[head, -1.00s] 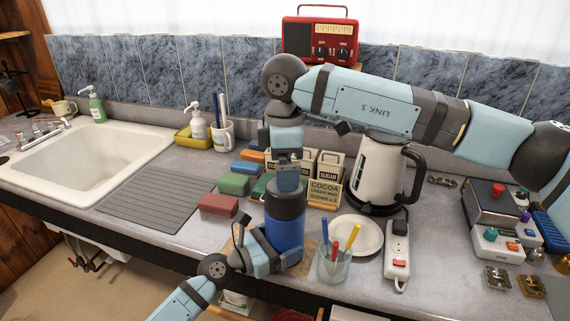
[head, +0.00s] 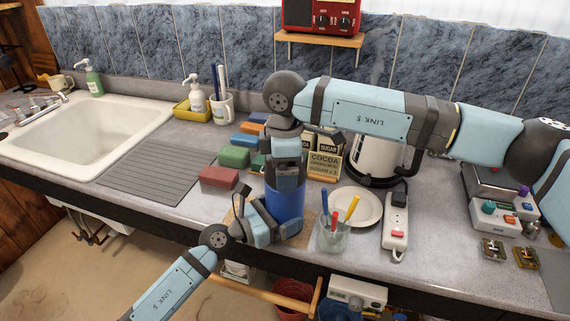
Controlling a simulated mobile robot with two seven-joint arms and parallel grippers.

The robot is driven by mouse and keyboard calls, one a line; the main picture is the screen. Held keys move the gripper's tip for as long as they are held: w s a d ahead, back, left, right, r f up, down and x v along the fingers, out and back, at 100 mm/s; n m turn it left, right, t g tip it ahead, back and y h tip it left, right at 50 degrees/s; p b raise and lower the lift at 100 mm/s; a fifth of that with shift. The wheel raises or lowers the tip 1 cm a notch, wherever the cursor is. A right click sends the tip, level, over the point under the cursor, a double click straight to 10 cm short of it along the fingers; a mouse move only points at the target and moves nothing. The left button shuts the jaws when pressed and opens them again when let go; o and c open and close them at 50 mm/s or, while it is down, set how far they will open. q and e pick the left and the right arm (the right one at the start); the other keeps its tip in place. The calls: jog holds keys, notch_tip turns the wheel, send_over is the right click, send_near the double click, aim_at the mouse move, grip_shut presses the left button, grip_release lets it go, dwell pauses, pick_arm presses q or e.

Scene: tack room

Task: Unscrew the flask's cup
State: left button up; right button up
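The blue flask (head: 284,204) stands upright on the counter near its front edge. Its dark grey cup is mostly hidden behind my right gripper. My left gripper (head: 272,226) reaches in from the lower left and is at the flask's lower body, apparently closed around it; its fingertips are partly hidden. My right gripper (head: 288,180) points straight down from above and is at the cup, over the flask's top. I cannot tell whether its fingers are open or closed on the cup.
Cocoa and sugar tins (head: 325,163) and a white kettle (head: 372,158) stand close behind. A glass of pens (head: 333,236), a plate (head: 357,206) and a power strip (head: 395,226) are to the right. Coloured blocks (head: 219,178) lie left. The ribbed drainboard (head: 155,173) is clear.

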jog(key=c, duration=0.4)
jog(key=m, duration=0.6)
jog(key=shift+r, duration=0.2)
dwell(2.0)
